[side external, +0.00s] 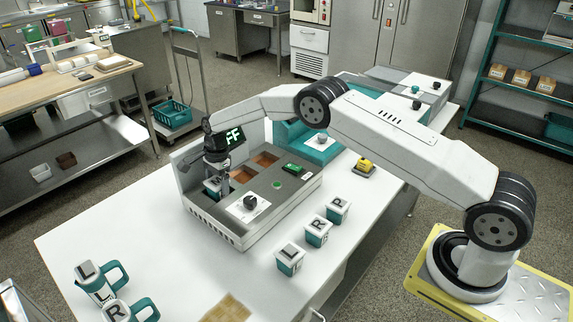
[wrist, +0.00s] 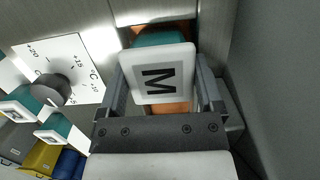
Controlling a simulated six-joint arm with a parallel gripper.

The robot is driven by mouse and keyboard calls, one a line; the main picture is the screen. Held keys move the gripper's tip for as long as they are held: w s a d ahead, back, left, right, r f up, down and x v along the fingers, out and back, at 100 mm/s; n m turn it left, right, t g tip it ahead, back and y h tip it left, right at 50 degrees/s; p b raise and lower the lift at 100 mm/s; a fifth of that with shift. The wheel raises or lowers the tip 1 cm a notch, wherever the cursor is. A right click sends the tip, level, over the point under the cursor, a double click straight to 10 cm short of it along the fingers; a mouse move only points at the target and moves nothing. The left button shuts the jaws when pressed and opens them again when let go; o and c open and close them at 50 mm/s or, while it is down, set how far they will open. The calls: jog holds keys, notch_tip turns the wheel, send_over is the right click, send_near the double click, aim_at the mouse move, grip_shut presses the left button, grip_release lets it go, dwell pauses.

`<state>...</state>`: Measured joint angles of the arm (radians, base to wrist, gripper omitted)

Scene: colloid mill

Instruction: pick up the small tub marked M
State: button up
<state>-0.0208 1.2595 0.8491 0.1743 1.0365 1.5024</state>
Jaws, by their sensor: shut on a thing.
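The small tub marked M (wrist: 158,82) has a white lid with a black M and a teal body. In the wrist view it sits between the two fingers of my gripper (wrist: 160,88), which is shut on it. In the side external view my gripper (side external: 216,170) points down over the left recess of the grey machine (side external: 222,222). The tub (side external: 211,187) shows there, partly hidden by the gripper. Orange-brown recess floor shows around it in the wrist view. I cannot tell whether the tub touches that floor.
Similar lidded tubs, including one marked L (side external: 289,260), stand on the white table (side external: 150,235) in front. Teal-handled mugs (side external: 97,283) stand at lower left.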

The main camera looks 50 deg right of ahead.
aim_at(217, 183)
jog(key=shift+r, duration=0.15)
jog(key=shift+r, duration=1.25)
jog(key=shift+s+r, duration=0.35)
jog(key=shift+r, duration=0.3)
jog(key=s+r, duration=0.9)
jog(key=s, duration=0.4)
jog(key=shift+s+d, duration=0.15)
jog(key=shift+d, duration=0.2)
jog(key=shift+d, duration=0.15)
